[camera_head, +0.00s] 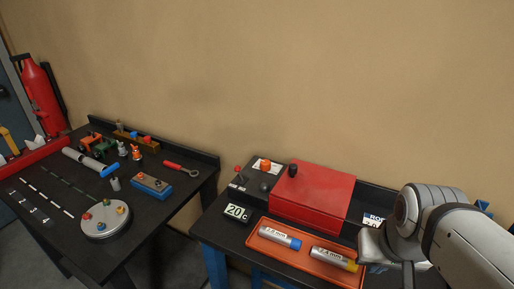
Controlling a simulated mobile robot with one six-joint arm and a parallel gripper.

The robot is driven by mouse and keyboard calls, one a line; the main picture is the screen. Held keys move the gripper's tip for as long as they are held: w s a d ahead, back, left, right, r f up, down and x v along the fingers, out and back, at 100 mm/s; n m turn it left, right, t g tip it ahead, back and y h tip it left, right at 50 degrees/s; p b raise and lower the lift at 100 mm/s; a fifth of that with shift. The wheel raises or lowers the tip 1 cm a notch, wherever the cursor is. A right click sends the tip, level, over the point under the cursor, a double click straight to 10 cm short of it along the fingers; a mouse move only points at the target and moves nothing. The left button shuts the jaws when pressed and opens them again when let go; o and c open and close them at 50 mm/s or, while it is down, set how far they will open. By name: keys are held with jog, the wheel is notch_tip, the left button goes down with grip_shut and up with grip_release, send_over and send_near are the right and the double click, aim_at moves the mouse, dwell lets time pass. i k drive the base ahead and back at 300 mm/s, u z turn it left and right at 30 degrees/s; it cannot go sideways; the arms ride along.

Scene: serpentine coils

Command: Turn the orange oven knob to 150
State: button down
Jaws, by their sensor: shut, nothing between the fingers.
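The orange knob (266,165) sits on a white-labelled panel at the back left of the right-hand bench. Its pointer and scale are too small to read. A display (237,212) in front of it reads 20 C. The red oven-like box (318,196) stands just right of the knob, with a dark knob (292,170) on its top left. My gripper (408,274) is at the lower right, partly hidden by my own arm. It is shut and empty, well to the right of the orange knob and apart from it.
An orange tray (263,254) holds two labelled cylinders, one blue-ended (281,238) and one yellow-ended (334,258). A small red-topped lever (238,175) stands left of the orange knob. The left bench (45,233) carries tools and a round plate (106,230). Space above the red box is clear.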

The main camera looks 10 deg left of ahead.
aim_at(265, 165)
jog(key=u, duration=0.6)
jog(key=k, duration=1.15)
jog(key=u, duration=0.65)
jog(key=i, duration=1.05)
jog(key=z, duration=0.3)
jog(key=i, duration=1)
jog(key=z, duration=0.75)
